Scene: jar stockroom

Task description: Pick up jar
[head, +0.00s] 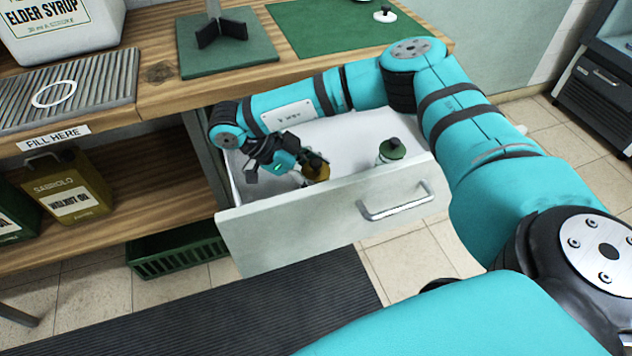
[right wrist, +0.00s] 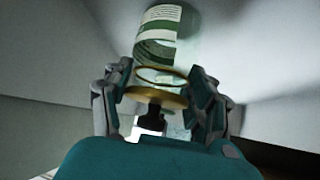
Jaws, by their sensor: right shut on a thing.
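A jar (head: 318,173) with a gold-coloured lid is inside the open drawer (head: 330,212), near its left end. My right gripper (head: 304,165) reaches down into the drawer and is shut on this jar. In the right wrist view, the fingers of the gripper (right wrist: 158,98) lie on either side of the jar's gold lid (right wrist: 160,96). Clear glass and a green and white label (right wrist: 158,35) show beyond the lid. The drawer front hides the jar's lower part in the head view. My left gripper is not in view.
A second jar with a green lid (head: 391,150) stands in the drawer to the right. The drawer front with its handle (head: 396,203) sticks out from the wooden bench (head: 160,85). A green crate (head: 178,252) sits on the floor below. A dark mat (head: 250,315) lies in front.

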